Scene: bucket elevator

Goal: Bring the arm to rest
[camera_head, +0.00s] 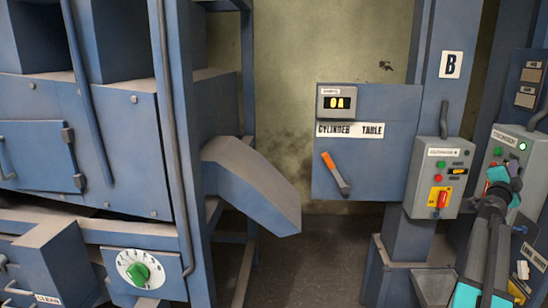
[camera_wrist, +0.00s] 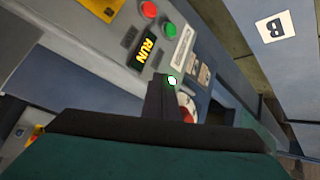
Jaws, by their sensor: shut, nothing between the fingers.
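My gripper (camera_head: 512,168) is at the right of the head view, in front of the rightmost grey control box (camera_head: 520,146). Its fingers are shut and hold nothing. The arm reaches up to it from the lower right. In the wrist view the dark gripper (camera_wrist: 163,100) overlaps the lower edge of a grey control box with a lit RUN sign (camera_wrist: 145,49), a red button (camera_wrist: 149,9) and a green button (camera_wrist: 168,30). I cannot tell whether the fingers touch the box.
Left of my gripper is another control box (camera_head: 437,166) with a red switch on yellow. A blue cylinder table panel (camera_head: 370,165) has an orange-handled lever (camera_head: 335,173) and a display reading 0A. A blue chute (camera_head: 250,190) stands at centre left. Open floor (camera_head: 325,250) lies between.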

